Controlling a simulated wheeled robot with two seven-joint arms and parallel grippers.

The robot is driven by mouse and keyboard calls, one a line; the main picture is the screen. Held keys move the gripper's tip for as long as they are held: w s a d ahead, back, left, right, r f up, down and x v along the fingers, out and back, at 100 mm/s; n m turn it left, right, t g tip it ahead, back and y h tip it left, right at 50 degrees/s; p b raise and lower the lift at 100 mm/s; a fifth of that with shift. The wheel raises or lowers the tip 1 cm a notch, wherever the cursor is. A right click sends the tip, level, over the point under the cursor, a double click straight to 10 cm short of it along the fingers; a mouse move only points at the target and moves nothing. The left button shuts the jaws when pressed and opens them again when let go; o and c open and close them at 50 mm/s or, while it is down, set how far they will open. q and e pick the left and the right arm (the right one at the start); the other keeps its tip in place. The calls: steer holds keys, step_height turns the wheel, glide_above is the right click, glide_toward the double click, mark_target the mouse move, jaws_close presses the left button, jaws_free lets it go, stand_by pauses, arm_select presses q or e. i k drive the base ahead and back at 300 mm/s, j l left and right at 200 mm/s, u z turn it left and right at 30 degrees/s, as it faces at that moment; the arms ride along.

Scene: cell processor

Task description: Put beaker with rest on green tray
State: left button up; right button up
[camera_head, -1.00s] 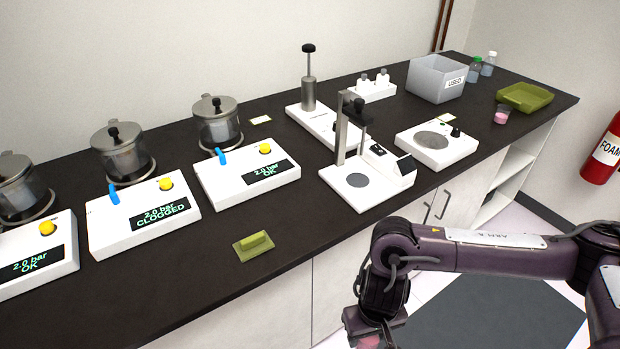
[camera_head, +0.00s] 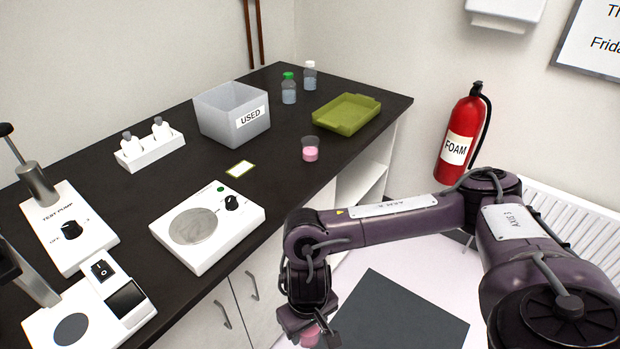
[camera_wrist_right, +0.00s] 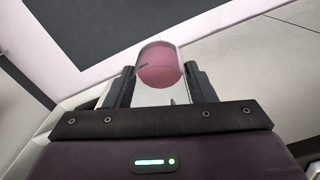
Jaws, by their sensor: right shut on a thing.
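The green tray (camera_head: 346,114) lies on the dark counter near its far right corner, and it looks empty. A beaker with pink contents (camera_head: 310,149) stands upright on the counter in front of the tray. My right gripper (camera_head: 312,335) is low in front of the counter, beyond its edge. It is shut on another beaker with pink contents, which shows between the fingers in the right wrist view (camera_wrist_right: 160,66). In the head view the gripper partly hides this held beaker. My left gripper is not in view.
A grey USED bin (camera_head: 232,114) stands left of the tray, with a green-capped bottle (camera_head: 289,90) and a white-capped bottle (camera_head: 310,77) behind. A hotplate-like device (camera_head: 206,230) sits nearer. A fire extinguisher (camera_head: 461,135) hangs on the right wall.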

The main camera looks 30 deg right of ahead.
mark_target(347, 118)
steer(key=i+l, duration=0.1)
steer(key=l, duration=0.3)
steer(key=i+l, duration=0.15)
steer(key=l, duration=0.2)
steer(key=i+l, duration=0.1)
steer(key=l, duration=0.3)
steer(key=i+l, duration=0.15)
steer(key=l, duration=0.2)
steer(key=i+l, duration=0.1)
steer(key=l, duration=0.3)
steer(key=i+l, duration=0.15)
steer(key=l, duration=0.2)
steer(key=i+l, duration=0.1)
steer(key=l, duration=0.3)
